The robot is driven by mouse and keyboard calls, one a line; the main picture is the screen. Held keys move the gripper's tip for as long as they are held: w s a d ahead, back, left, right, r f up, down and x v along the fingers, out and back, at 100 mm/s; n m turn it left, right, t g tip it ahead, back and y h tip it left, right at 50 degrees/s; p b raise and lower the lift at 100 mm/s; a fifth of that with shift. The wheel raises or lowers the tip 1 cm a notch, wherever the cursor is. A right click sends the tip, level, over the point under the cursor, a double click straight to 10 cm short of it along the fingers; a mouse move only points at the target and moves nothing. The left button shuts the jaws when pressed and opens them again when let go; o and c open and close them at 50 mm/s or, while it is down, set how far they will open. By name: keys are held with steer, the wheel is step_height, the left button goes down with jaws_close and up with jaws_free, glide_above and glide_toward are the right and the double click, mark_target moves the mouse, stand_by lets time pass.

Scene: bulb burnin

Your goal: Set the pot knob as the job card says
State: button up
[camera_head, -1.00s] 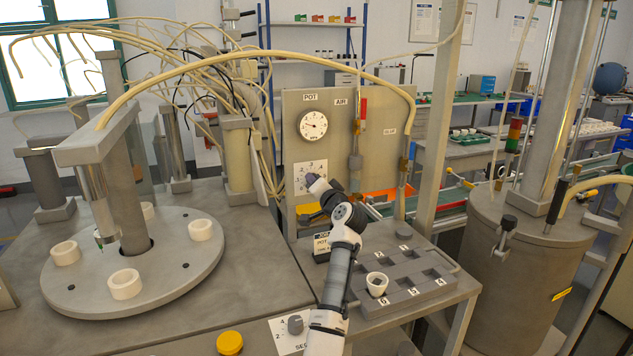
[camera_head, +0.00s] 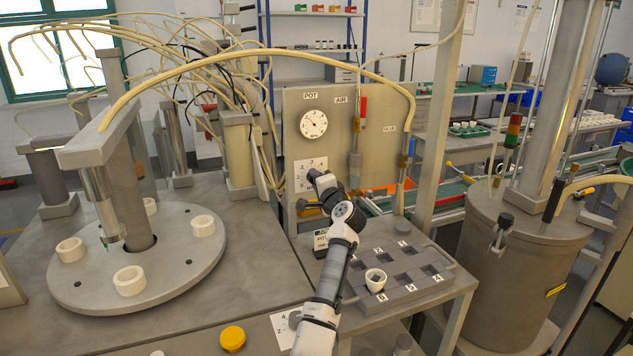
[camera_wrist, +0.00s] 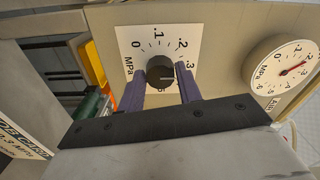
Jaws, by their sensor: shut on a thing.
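The black pot knob (camera_wrist: 160,72) sits on a white dial plate (camera_wrist: 150,42) marked 0 to .3 and beyond in MPa. My gripper (camera_wrist: 165,85) has its purple fingers on both sides of the knob, shut on it. A pale mark on the knob points right, near the .3 side; its exact reading is unclear. In the head view the gripper (camera_head: 316,178) hides the knob on the dial plate (camera_head: 301,165). The job card (camera_wrist: 22,135) is partly cut off, with a figure like 0.3.
A grey numbered tray (camera_head: 405,290) with a white cup (camera_head: 375,279) stands right of my arm. A hose crosses above the panel (camera_head: 345,100). A round table (camera_head: 90,295) with white rings is at left, and a large grey tank (camera_head: 520,265) at right.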

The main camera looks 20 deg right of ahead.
steer(key=shift+f, duration=0.1)
steer(key=o, duration=1)
steer(key=s+b, duration=0.1)
steer(key=s, duration=0.3)
steer(key=s+b, duration=0.1)
steer(key=s, duration=0.4)
steer(key=s+b, duration=0.2)
steer(key=s, duration=0.2)
steer(key=shift+s+d, duration=0.25)
steer(key=shift+s, duration=0.15)
